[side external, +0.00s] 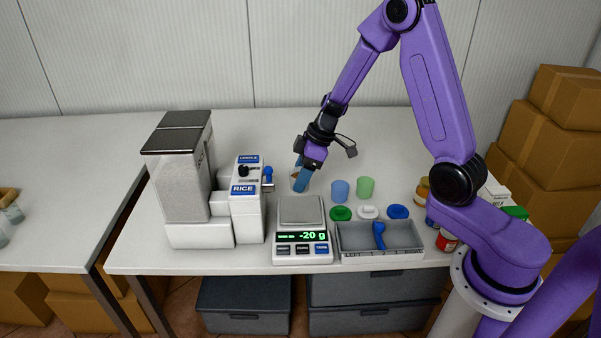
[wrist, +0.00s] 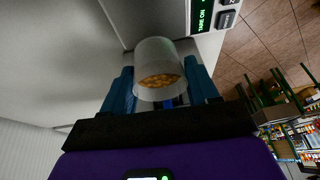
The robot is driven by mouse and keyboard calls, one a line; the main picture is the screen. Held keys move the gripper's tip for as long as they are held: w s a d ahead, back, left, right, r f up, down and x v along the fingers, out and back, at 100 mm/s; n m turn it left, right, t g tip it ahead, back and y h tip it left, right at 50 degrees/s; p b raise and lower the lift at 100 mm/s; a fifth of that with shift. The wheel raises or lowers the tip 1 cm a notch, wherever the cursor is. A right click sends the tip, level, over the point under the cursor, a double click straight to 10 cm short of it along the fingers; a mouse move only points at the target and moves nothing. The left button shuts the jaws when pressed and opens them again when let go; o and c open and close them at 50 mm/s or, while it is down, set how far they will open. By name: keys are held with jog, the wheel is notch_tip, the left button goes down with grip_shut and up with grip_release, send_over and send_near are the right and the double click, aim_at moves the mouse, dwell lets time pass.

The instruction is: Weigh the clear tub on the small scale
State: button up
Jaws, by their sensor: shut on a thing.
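My gripper (side external: 301,178) is shut on the clear tub (side external: 294,184), with a blue finger on each side of it. The wrist view shows the tub (wrist: 157,55) between the fingers, with a small amount of orange-brown grains inside. The small scale (side external: 300,210) stands in front of the tub, and its plate is empty. Its green display reads -20 g. Part of the scale (wrist: 200,18) shows at the top of the wrist view. I cannot tell whether the tub touches the table.
A dispenser (side external: 247,205) with a RICE label stands left of the scale. A grey tray (side external: 350,248) with a blue scoop (side external: 379,235) is to the right. Blue (side external: 340,190) and green (side external: 365,187) tubs and several lids stand behind the tray. Jars stand further right.

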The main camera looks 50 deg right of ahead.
jog(key=shift+f, duration=3.1)
jog(key=shift+f, duration=0.4)
jog(key=o, duration=1.3)
jog(key=shift+o, duration=0.2)
jog(key=shift+r, duration=4)
